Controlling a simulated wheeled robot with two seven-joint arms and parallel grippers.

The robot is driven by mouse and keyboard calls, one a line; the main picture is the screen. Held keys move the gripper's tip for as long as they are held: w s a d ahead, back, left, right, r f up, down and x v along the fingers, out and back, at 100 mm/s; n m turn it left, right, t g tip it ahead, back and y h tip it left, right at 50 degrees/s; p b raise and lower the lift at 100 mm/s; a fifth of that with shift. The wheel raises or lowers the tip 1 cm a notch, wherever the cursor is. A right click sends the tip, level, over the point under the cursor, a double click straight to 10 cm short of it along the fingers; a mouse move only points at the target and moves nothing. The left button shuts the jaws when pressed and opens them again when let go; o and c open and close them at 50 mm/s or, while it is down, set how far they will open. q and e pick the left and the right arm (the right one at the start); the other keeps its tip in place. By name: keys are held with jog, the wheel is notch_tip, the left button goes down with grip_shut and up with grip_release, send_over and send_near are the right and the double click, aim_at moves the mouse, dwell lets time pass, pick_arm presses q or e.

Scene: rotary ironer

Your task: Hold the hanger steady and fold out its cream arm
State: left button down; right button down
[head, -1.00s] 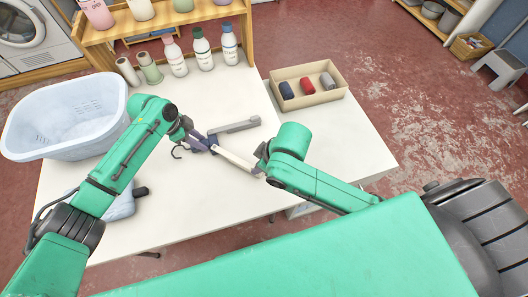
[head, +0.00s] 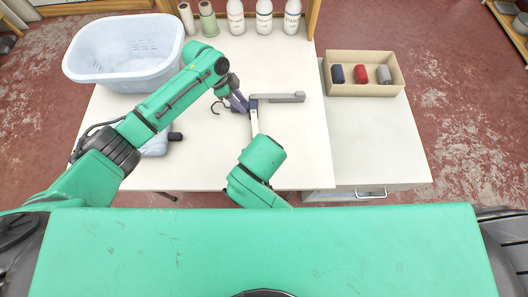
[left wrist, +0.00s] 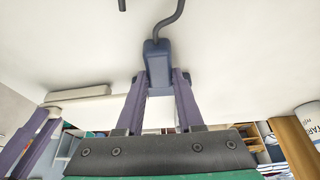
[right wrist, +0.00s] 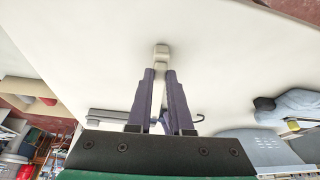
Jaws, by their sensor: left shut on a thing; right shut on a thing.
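The hanger's dark blue hub (head: 252,103) with its dark hook (head: 217,107) is over the white table. Its grey arm (head: 287,98) points right and its cream arm (head: 254,122) points toward me, roughly square to the grey one. My left gripper (head: 238,102) is shut on the blue hub (left wrist: 158,65), seen between its fingers in the left wrist view. My right gripper (right wrist: 160,80) is shut on the cream arm, whose end (right wrist: 162,52) shows beyond its fingertips. In the head view the right fingers are mostly hidden by my green arm.
A pale blue basket (head: 125,72) stands at the back left. Bottles (head: 236,16) and spools (head: 208,18) line the back edge. A tan box (head: 362,90) with coloured rolls sits at the right. A light blue iron-like item (head: 155,146) lies at the left. The table right of the hanger is clear.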

dwell(0.3)
jog(key=c, duration=0.8)
grip_release()
